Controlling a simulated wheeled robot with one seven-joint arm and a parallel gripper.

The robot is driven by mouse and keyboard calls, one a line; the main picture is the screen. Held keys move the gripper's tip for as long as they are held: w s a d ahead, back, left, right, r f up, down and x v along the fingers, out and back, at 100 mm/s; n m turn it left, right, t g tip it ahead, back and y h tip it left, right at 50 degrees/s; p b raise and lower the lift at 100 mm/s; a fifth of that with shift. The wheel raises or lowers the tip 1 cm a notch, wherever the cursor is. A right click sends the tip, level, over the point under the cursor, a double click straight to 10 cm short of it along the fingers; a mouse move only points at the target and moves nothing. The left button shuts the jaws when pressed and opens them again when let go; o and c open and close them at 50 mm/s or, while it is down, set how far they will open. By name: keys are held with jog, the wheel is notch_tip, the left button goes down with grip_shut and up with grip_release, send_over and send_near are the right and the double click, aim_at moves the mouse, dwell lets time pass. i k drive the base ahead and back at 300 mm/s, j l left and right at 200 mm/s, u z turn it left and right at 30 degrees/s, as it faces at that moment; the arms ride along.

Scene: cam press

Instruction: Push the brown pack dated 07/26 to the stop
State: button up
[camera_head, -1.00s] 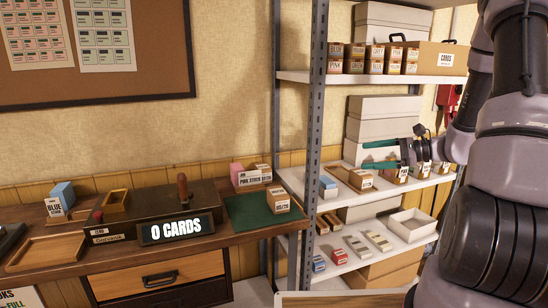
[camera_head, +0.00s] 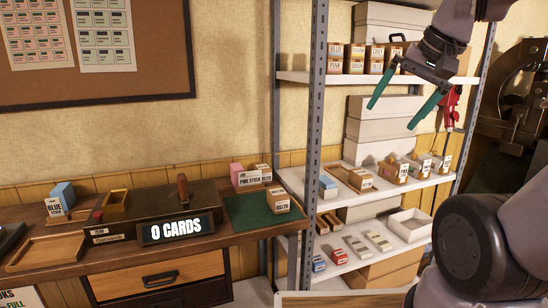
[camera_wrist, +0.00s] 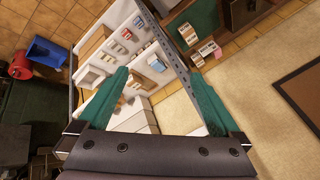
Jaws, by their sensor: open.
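A brown pack (camera_head: 278,200) with a white date label stands on the green mat (camera_head: 240,209) at the right end of the bench; its date is too small to read surely. My gripper (camera_head: 391,115) is open and empty, up in front of the shelf unit, apart from all packs. In the wrist view its green fingers (camera_wrist: 160,75) are spread with nothing between them.
The metal shelf post (camera_head: 314,140) stands between the bench and the shelves. The card press (camera_head: 175,205) with its "0 CARDS" display stands on the bench. Brown packs labelled by colour (camera_head: 354,58) line the top shelf. A white open tray (camera_head: 410,226) is on the lower shelf.

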aim_at(358, 178)
jog(key=i+l, duration=0.15)
jog(key=l, duration=0.25)
jog(key=i+l, duration=0.15)
jog(key=l, duration=0.25)
jog(key=i+l, duration=0.15)
jog(key=l, duration=0.25)
jog(key=j+u, duration=0.05)
